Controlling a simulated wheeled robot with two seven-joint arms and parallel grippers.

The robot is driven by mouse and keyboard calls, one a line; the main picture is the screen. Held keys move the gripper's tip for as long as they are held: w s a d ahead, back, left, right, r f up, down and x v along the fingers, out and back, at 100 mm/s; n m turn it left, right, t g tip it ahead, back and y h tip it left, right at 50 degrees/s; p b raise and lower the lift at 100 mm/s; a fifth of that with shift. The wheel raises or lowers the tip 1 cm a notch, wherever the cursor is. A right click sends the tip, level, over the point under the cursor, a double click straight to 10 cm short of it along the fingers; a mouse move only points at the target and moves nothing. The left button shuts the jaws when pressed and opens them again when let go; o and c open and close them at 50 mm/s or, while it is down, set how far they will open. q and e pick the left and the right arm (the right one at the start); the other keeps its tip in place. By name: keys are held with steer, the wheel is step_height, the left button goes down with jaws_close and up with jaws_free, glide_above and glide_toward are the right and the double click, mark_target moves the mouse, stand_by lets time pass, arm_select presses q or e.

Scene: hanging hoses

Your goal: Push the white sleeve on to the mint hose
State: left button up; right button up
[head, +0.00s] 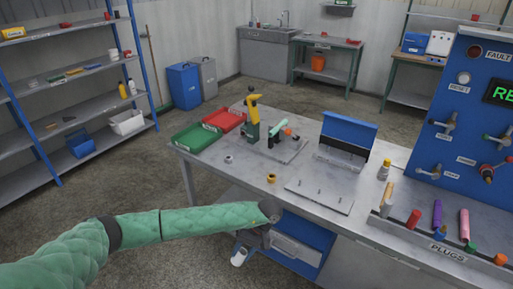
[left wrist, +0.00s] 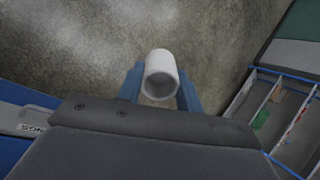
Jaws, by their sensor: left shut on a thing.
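The white sleeve (left wrist: 160,72) is a short hollow tube. In the left wrist view it sits between the blue fingers of my left gripper (left wrist: 160,90), with one open end facing the camera. In the head view my left gripper (head: 243,248) points down in front of the workbench's near edge. It is shut on the white sleeve (head: 238,259), which hangs tilted below it, clear of the bench. My right gripper is not in view.
The grey workbench (head: 318,228) lies beyond my gripper, with blue drawers (head: 300,240) below. On it are a red tray (head: 223,120), a green tray (head: 196,138) and a plug rack (head: 437,248). A blue panel (head: 465,125) stands at right.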

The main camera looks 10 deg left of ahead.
arm_select(q)
steer(key=w+n, duration=0.1)
steer(key=w+g, duration=0.1)
steer(key=w+d+n+g, duration=0.1)
steer(key=shift+d+r+n+h, duration=0.1)
steer(key=shift+r+n+h, duration=0.2)
steer(key=n+g+h, duration=0.3)
steer(key=n+h, duration=0.4)
steer(key=n, duration=0.2)
glide_toward(245, 251)
steer(key=w+d+f, duration=0.2)
steer(key=d, duration=0.2)
steer(key=w+a+r+n+t+h, duration=0.2)
steer(key=w+r+n+t+h, duration=0.3)
steer(key=w+n+h, duration=0.55)
steer(key=w+a+r+n+t+y, duration=0.3)
steer(key=w+a+n+t, duration=0.1)
steer(key=n+t, duration=0.5)
steer(key=w+a+r+n+t+y, duration=0.3)
steer(key=a+n+t, duration=0.4)
steer(key=n+t, duration=0.3)
steer(key=shift+w+a+t+y+p, duration=0.15)
steer(key=shift+w+t+y+p, duration=0.3)
steer(key=shift+w+t+y, duration=0.3)
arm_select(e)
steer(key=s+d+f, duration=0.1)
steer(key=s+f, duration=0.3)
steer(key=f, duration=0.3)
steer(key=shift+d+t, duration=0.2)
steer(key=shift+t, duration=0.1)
